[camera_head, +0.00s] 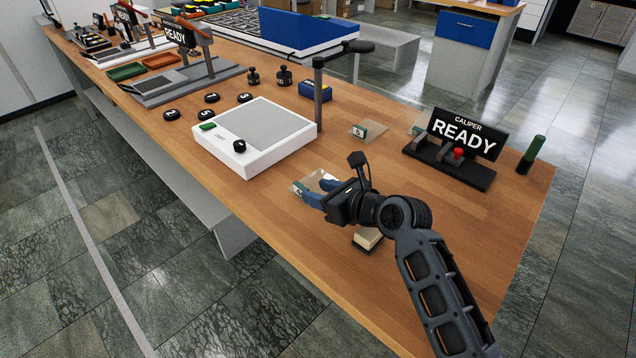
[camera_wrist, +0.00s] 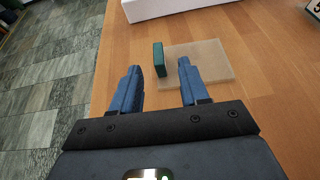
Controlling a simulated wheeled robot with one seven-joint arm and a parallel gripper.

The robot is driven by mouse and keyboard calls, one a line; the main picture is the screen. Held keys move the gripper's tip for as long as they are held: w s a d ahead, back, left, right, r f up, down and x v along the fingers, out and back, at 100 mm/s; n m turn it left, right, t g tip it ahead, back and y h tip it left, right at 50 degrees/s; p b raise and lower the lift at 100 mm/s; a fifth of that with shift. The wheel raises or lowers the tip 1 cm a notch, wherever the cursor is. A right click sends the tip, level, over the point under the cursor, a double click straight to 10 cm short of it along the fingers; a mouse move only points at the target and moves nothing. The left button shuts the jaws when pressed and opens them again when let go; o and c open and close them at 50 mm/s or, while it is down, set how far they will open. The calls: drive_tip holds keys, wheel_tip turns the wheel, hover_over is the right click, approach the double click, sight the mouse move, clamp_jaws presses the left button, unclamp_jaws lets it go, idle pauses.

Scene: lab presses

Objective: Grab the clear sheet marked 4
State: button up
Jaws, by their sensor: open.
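A clear sheet (camera_head: 318,177) with a green edge block (camera_wrist: 159,59) lies flat on the wooden bench in front of the white light box. It also shows in the wrist view (camera_wrist: 213,62); its number cannot be read surely. My gripper (camera_head: 311,193) is open and empty over the near edge of this sheet. In the wrist view, the green block sits ahead of and between the two blue fingers (camera_wrist: 158,72). Another clear sheet (camera_head: 372,129) with a numbered label, apparently 5, lies farther back. A third sheet (camera_head: 421,124) is partly hidden by the caliper stand.
The white box (camera_head: 262,165) with a grey top and a post stands just beyond the gripper. A caliper stand (camera_head: 452,150) reading READY and a green cylinder (camera_head: 531,154) stand to the right. A pale block (camera_head: 367,239) lies partly under my arm. The bench's front edge is close.

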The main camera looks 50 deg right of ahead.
sight(301, 186)
drive_tip(key=x, duration=0.7)
drive_tip(key=shift+w+a+p, duration=0.1)
drive_tip(key=shift+w+p, duration=0.15)
drive_tip(key=shift+p, duration=0.15)
drive_tip(key=shift+c, duration=0.2)
clamp_jaws()
